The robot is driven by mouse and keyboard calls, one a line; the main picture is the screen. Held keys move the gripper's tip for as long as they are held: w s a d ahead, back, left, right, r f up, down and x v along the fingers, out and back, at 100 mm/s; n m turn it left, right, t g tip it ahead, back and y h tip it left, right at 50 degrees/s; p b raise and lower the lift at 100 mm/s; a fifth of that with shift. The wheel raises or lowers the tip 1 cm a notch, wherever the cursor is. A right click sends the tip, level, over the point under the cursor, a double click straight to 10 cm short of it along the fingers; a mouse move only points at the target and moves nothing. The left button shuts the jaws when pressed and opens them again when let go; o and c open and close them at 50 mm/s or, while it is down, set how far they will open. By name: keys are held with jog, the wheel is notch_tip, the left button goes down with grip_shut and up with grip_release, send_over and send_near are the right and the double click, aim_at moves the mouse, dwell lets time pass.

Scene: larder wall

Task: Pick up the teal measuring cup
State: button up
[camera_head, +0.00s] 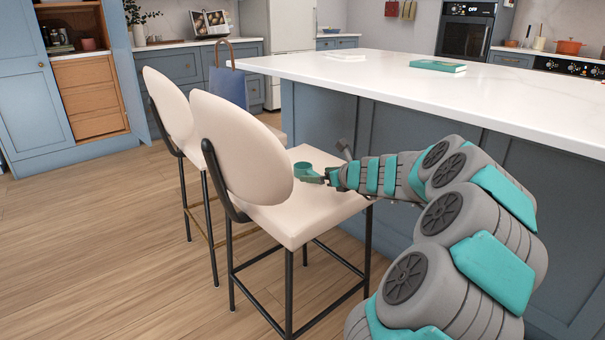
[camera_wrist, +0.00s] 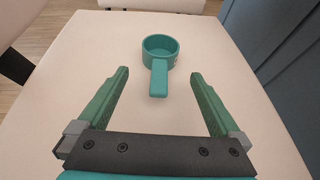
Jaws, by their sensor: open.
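The teal measuring cup (camera_wrist: 160,50) sits upright on the cream seat of a bar stool (camera_wrist: 75,62), its handle pointing toward my gripper. In the head view the cup (camera_head: 303,169) is on the nearer stool's seat (camera_head: 325,202). My gripper (camera_wrist: 157,75) is open, with one green finger on each side of the line of the handle. The handle's near end lies between the fingers' front parts, and I see no contact. In the head view my gripper (camera_head: 323,177) is small and partly overlaps the cup.
The nearer stool's rounded backrest (camera_head: 240,150) stands left of the cup. The island (camera_head: 420,85) with a teal book (camera_head: 438,66) rises behind and right of the seat. A second stool (camera_head: 168,103) and a blue bag (camera_head: 228,84) are farther back. The floor at left is clear.

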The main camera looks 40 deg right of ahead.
aim_at(312, 172)
jog(key=x, duration=0.5)
jog(key=shift+w+r, duration=0.1)
jog(key=shift+r, duration=0.1)
jog(key=shift+a, duration=0.1)
jog(key=c, duration=1.4)
jog(key=shift+o, duration=0.2)
jog(key=shift+r, duration=0.1)
